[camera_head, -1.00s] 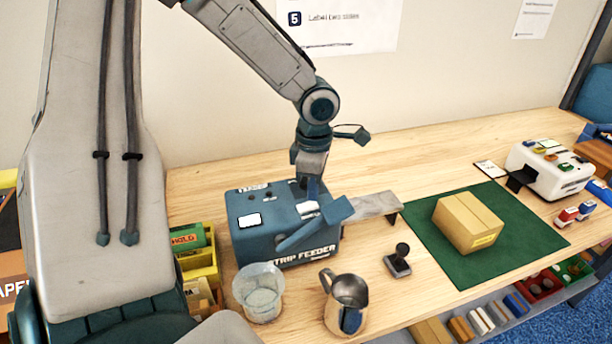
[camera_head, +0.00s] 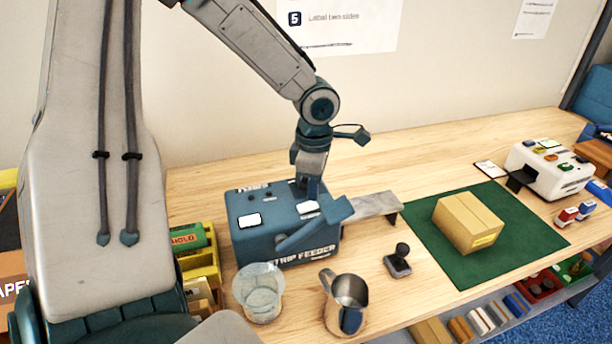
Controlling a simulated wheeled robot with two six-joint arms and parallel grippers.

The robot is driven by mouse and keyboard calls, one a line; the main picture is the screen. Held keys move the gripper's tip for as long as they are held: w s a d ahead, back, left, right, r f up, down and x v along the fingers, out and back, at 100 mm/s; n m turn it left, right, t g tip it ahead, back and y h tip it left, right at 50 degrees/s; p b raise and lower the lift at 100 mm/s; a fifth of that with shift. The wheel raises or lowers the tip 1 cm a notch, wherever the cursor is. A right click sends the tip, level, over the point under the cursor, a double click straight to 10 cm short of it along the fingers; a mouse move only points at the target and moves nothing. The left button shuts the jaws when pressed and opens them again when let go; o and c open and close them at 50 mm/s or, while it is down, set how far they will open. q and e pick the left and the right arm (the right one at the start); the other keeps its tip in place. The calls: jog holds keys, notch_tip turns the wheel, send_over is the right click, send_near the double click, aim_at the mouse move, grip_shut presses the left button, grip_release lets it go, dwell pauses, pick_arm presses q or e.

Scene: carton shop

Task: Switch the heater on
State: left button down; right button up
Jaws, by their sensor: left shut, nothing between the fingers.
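No part is readable as a heater. The blue strip feeder box (camera_head: 258,232) stands left of centre on the bench, with a white panel, two small dark knobs and small unreadable lettering on its top. A blue lever-like bar (camera_head: 310,231) slants across its front right. My left arm comes down from above, and my left gripper (camera_head: 314,193) is shut and empty at the feeder's top right, beside a second white patch. Whether its fingertips touch the box cannot be told. The gripper hides part of the feeder's top. My right gripper is not in view.
A clear cup (camera_head: 259,292), a metal jug (camera_head: 345,303) and a dark stamp (camera_head: 398,261) stand in front of the feeder. A carton (camera_head: 467,222) sits on a green mat (camera_head: 425,245). A white machine (camera_head: 550,170) is at right. The back bench is clear.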

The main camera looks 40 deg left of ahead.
aim_at(313, 204)
pick_arm(q)
jog(key=shift+f+b, duration=0.8)
jog(key=shift+f, duration=0.15)
dwell(0.6)
jog(key=shift+r+p, duration=2.8)
jog(key=shift+r, duration=0.75)
